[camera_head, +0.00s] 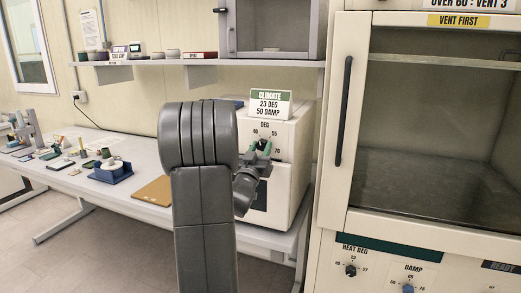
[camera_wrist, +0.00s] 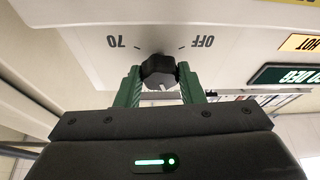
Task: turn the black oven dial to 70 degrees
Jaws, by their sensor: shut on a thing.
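The black dial (camera_wrist: 158,70) sits on the pale front panel of the white oven (camera_head: 292,140). In the wrist view, the panel shows upside down, with 70 left of the dial and OFF right of it. My gripper (camera_wrist: 158,82) has its green fingers on both sides of the dial, shut on it. A light mark shows on the dial's near side; I cannot tell exactly where the pointer stands. In the head view, my gripper (camera_head: 263,149) is at the dial below the DEG label, and the fingers hide most of the dial.
A climate sign (camera_head: 270,103) reading 23 DEG, 50 DAMP stands on the oven. A large cabinet (camera_head: 335,205) with a glass door and its own dials is close on the right. A clipboard (camera_head: 154,191) and a blue tray (camera_head: 112,173) lie on the bench to the left.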

